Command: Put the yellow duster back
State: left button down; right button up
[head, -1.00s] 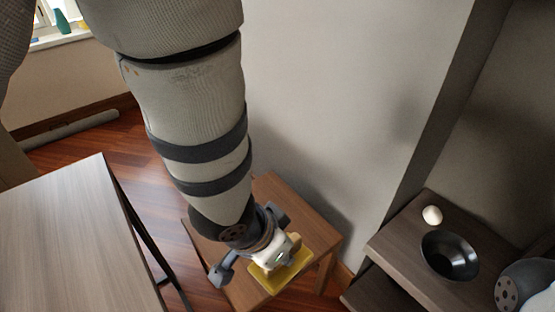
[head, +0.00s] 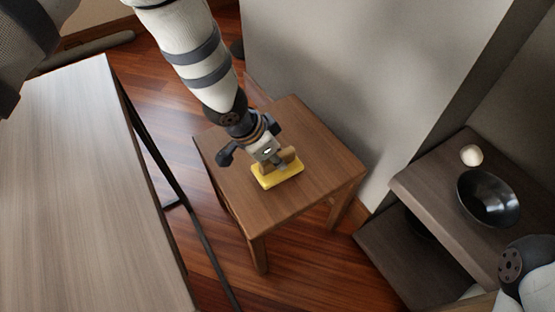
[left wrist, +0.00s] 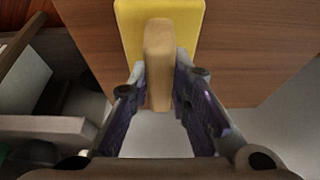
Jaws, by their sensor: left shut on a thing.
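The yellow duster (head: 280,175) has a flat yellow pad and a wooden handle. In the head view it is over the top of the small wooden stool (head: 315,165); I cannot tell whether the pad touches the stool. My left gripper (head: 274,158) is shut on the duster's handle, with the pad beyond its fingers. In the left wrist view the two fingers (left wrist: 160,85) flank the wooden handle (left wrist: 159,60), and the yellow pad (left wrist: 190,20) lies behind it. My right gripper is out of view; only part of my right arm shows at the lower right.
A long grey-brown table (head: 80,190) stands at the left. At the right, a dark wooden shelf unit (head: 425,185) holds a black bowl (head: 488,199) and a white egg-like object (head: 471,155). A pale wall (head: 340,80) is behind the stool. The stool top around the duster is bare.

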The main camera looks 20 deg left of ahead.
pick_arm(q)
notch_tip(320, 180, down, 2)
jog(key=shift+f, duration=0.1)
jog(key=shift+r, duration=0.2)
jog(key=shift+f, duration=0.15)
jog(key=c, duration=1.5)
grip_release()
jog(key=p+v, duration=0.4)
jog(key=v, duration=0.8)
jog(key=shift+r, duration=0.2)
